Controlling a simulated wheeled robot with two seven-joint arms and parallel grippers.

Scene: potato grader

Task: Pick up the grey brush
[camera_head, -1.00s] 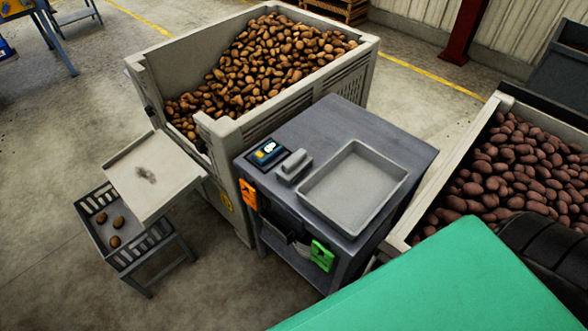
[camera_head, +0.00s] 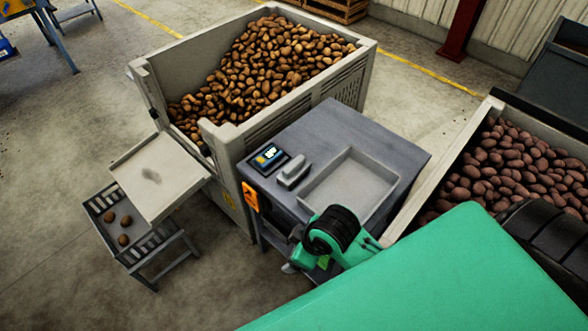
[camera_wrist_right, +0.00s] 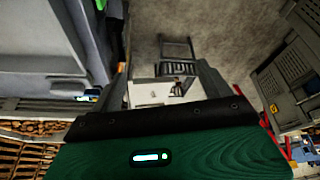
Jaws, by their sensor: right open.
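The grey brush (camera_head: 293,171) lies on the dark grey table (camera_head: 335,130), between a small display unit and a shallow grey tray. It looks like a small block with a raised handle. My right arm reaches in from the lower right, its wrist at the table's front edge, to the right of and nearer than the brush. In the right wrist view my right gripper (camera_wrist_right: 166,78) has its two dark fingers apart with nothing between them. The brush is not clearly visible there. My left gripper is in neither view.
The tray (camera_head: 350,152) and display unit (camera_head: 264,159) flank the brush. An orange tag (camera_head: 250,196) hangs on the table's side. A large potato bin (camera_head: 290,118) stands behind, another potato-filled bin (camera_head: 425,208) to the right. A tilted pale board (camera_head: 160,178) is at left.

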